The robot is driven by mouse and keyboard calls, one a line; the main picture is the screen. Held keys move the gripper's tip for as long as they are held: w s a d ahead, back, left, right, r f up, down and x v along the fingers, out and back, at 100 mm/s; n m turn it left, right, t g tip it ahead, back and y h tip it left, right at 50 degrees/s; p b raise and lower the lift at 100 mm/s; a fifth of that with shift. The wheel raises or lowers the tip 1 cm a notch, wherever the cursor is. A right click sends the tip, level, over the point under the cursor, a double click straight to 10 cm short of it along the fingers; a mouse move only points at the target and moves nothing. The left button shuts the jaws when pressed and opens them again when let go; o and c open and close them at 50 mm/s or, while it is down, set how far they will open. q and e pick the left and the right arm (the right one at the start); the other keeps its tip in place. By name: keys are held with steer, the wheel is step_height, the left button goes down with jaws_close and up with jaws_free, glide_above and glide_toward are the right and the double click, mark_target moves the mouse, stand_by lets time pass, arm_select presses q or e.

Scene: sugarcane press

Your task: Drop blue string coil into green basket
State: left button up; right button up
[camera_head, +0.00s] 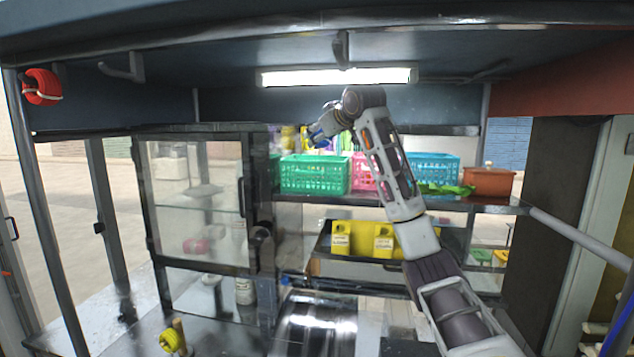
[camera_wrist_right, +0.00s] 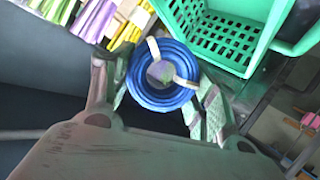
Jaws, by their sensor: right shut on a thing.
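The blue string coil (camera_wrist_right: 163,97) is a round blue ring with pale ties, held between the fingers of my right gripper (camera_wrist_right: 160,103) in the right wrist view. In the head view my right gripper (camera_head: 326,131) is up on the shelf level, above the green basket (camera_head: 314,177), with a bit of blue at its tip. The green basket (camera_wrist_right: 222,42) shows beyond the coil at the upper right of the wrist view, with slotted walls. The coil is outside the basket in that view. My left gripper is not in view.
A pink basket (camera_head: 364,172), a blue basket (camera_head: 432,169) and a brown box (camera_head: 488,181) stand on the same shelf. A glass cabinet (camera_head: 197,205) is on the left. Yellow bins (camera_head: 360,240) sit below. A lit lamp (camera_head: 337,76) hangs above my arm.

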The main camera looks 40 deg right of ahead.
steer(key=shift+f, duration=0.35)
steer(key=o, duration=1.1)
steer(key=v, duration=1.2)
steer(key=shift+d, duration=0.1)
stand_by(0.7)
